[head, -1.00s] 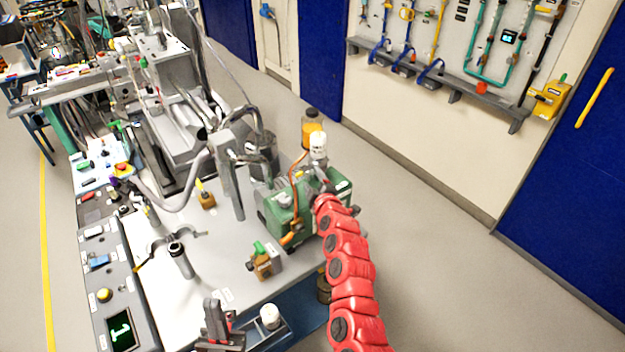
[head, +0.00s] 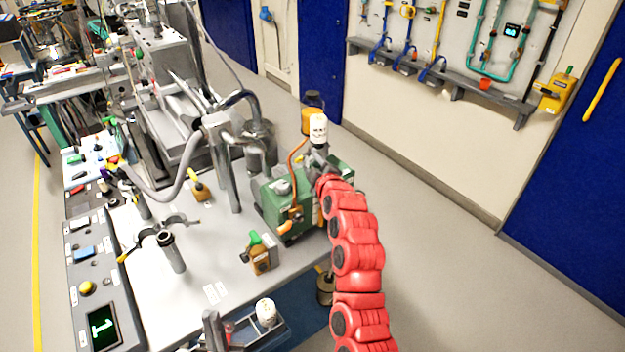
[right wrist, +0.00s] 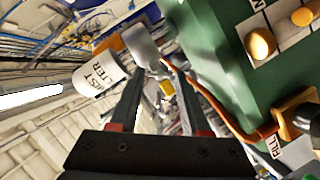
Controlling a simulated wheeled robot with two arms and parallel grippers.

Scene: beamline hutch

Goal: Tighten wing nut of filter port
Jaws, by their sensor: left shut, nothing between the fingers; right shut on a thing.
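The white mist filter (head: 318,127) stands on the green pump (head: 268,208) in the head view. In the right wrist view the filter (right wrist: 98,78) is at left, joined to a grey metal port piece (right wrist: 139,45). My right gripper (right wrist: 155,72) reaches this piece with its fingertips and is shut on the wing nut there. The nut is mostly hidden by the fingers, so its turn cannot be told. In the head view my red right arm covers the right end of the pump.
An orange tube (head: 295,165) runs down the pump's front. A brown block with a green knob (head: 262,252) and a grey post (head: 222,165) stand on the bench (head: 205,265). A white-capped jar (head: 266,312) sits in a tray near my left gripper. Floor at right is clear.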

